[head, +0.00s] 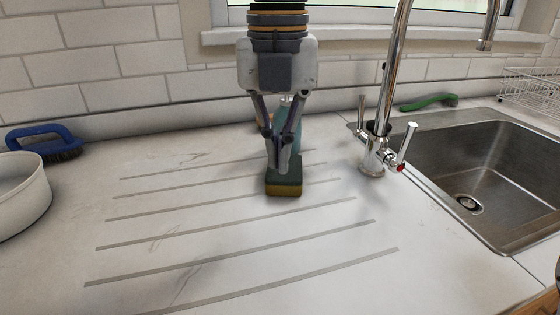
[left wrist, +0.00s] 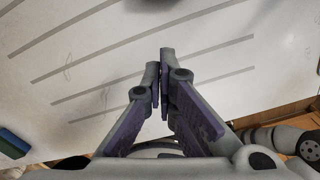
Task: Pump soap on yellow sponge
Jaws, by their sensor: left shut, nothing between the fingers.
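The yellow sponge (head: 286,190), with a dark green top, lies on the grooved counter in the middle of the head view. My left gripper (head: 281,168) points down with its fingertips together, empty, at the sponge's far side in the picture. I cannot tell whether they touch it. A teal bottle (head: 294,131), seemingly the soap, stands behind the fingers and is mostly hidden; its pump is hard to make out. In the left wrist view the left gripper's fingertips (left wrist: 162,62) also meet, with nothing between them. My right gripper is not in view.
A chrome tap (head: 375,150) and steel sink (head: 480,165) are on the right. A green brush (head: 428,103) lies behind the sink, by a wire rack (head: 530,88). A blue brush (head: 45,138) and white bowl (head: 20,195) are at left. The front counter is clear.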

